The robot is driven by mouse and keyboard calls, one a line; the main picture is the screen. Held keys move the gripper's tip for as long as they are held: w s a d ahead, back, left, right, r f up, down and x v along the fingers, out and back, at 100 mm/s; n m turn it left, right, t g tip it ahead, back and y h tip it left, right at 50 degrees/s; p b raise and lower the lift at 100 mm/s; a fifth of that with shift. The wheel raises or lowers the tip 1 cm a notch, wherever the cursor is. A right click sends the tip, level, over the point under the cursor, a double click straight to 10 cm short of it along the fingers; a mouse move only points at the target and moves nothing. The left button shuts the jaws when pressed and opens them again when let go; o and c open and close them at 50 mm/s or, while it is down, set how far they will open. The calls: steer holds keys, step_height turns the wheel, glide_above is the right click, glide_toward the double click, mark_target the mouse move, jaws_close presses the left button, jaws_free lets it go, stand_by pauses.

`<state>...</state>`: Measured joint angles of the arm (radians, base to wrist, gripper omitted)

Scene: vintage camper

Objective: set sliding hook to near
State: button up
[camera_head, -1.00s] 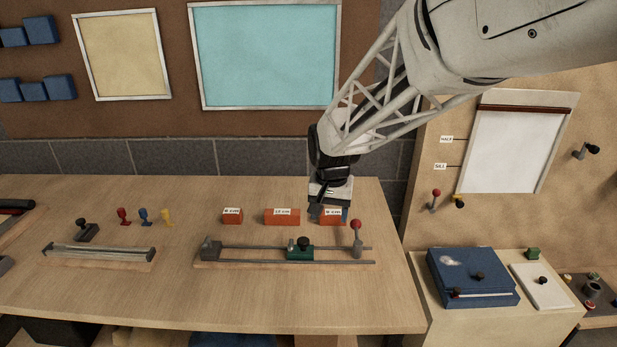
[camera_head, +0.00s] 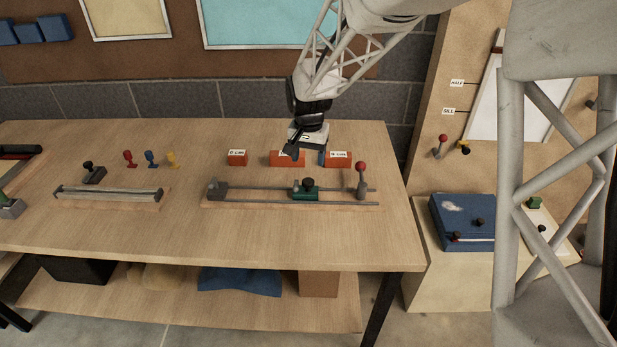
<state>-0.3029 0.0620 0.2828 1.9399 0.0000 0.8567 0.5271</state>
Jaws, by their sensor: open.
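A rail fixture (camera_head: 226,203) lies on the bench on a thin wooden base, running left to right. A green slider with a black knob (camera_head: 306,190) sits on its rods, right of the middle. A red-knobbed upright lever (camera_head: 361,180) stands at its right end. No part is clearly marked as the sliding hook; the green slider is the only evident sliding piece. My gripper (camera_head: 307,157) is open, pointing down, behind the green slider and apart from it. Its fingers are near the middle orange block (camera_head: 283,160) and partly cover it.
More orange labelled blocks stand left (camera_head: 237,159) and right (camera_head: 340,161) of the middle one. Left are a black-handled stamp (camera_head: 93,173), small coloured pieces and another bar fixture (camera_head: 108,194). The bench front (camera_head: 250,236) is clear. A blue box (camera_head: 452,217) stands on the right cabinet.

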mark_target(309, 180)
steer(key=shift+f, duration=3.9)
jaws_close()
steer(key=shift+a, duration=0.1)
steer(key=a, duration=1.7)
steer(key=shift+a+r, duration=0.1)
steer(key=shift+a, duration=0.15)
steer(key=shift+c, duration=1.3)
jaws_free()
steer(key=shift+o, duration=1.3)
